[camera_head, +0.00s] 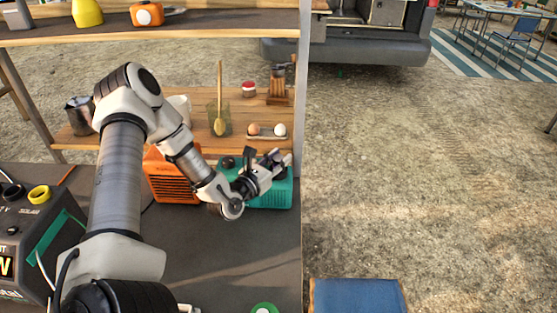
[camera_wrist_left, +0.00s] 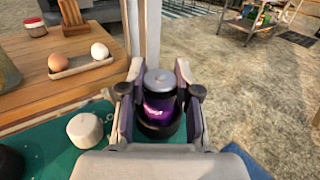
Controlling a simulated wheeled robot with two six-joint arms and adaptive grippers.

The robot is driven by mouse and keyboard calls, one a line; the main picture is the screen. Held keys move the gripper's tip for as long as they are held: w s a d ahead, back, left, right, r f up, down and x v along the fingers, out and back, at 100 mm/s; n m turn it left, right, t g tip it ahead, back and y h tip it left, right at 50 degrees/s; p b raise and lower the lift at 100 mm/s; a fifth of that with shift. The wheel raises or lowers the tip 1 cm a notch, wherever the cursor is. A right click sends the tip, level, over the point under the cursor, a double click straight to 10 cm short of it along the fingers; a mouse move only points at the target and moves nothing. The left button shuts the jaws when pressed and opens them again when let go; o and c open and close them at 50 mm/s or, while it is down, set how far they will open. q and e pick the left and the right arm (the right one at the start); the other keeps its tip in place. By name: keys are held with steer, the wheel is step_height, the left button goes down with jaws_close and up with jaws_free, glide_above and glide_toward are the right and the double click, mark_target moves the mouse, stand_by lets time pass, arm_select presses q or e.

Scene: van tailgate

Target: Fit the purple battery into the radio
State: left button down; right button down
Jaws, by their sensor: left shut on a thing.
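My left gripper (camera_head: 275,163) is over the top of the teal radio (camera_head: 280,197). In the left wrist view, its fingers (camera_wrist_left: 157,95) are shut on the purple battery (camera_wrist_left: 158,107), which has a grey top and stands upright. A dark ring surrounds the battery's lower end. I cannot tell how deep the battery sits in it. In the head view the battery cannot be made out behind the fingers. My right gripper is not in view.
An orange radio (camera_head: 172,180) stands left of the teal one. A wooden shelf behind holds an egg tray (camera_head: 266,135), a glass with a wooden spoon (camera_head: 219,120) and a jar (camera_head: 248,90). A grey post (camera_head: 303,90) rises close by. The counter in front is mostly clear.

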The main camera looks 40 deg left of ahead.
arm_select(q)
steer(key=shift+s+f+b, duration=0.1)
steer(key=shift+f+b, duration=0.1)
steer(key=shift+b, duration=0.1)
steer(key=c, duration=0.8)
jaws_free()
steer(key=shift+r+p, duration=0.3)
steer(key=s+p, duration=0.1)
steer(key=s, duration=0.3)
steer(key=s+d+p, duration=0.1)
steer(key=s, duration=0.3)
steer(key=s+p, duration=0.2)
steer(key=s, duration=0.2)
steer(key=shift+d, duration=0.2)
steer(key=shift+f, duration=0.1)
